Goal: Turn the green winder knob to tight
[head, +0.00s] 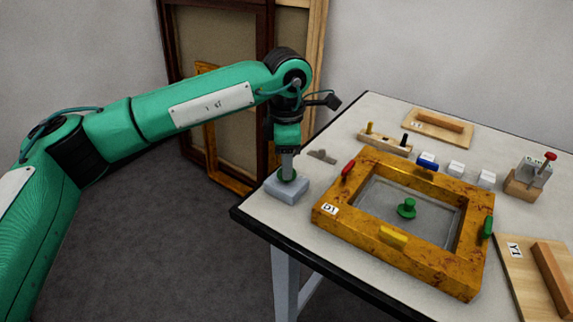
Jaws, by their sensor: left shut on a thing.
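A green knob (287,176) sits on top of a small grey-blue block (287,190) at the left corner of the table. My left gripper (288,168) points straight down onto this knob and is shut on it. Its fingers hide most of the knob, so any tight mark or the knob's angle cannot be read. Another green knob (407,207) stands on the grey panel inside the gilt frame (330,218), apart from my gripper. My right gripper is not in view.
The gilt frame carries red (348,170), blue (427,160), yellow (393,237) and green (487,228) pieces on its sides. Behind it are a wooden pegged block (385,146), white blocks (455,168) and a red-handled device (532,175). Large frames (265,110) lean on the wall.

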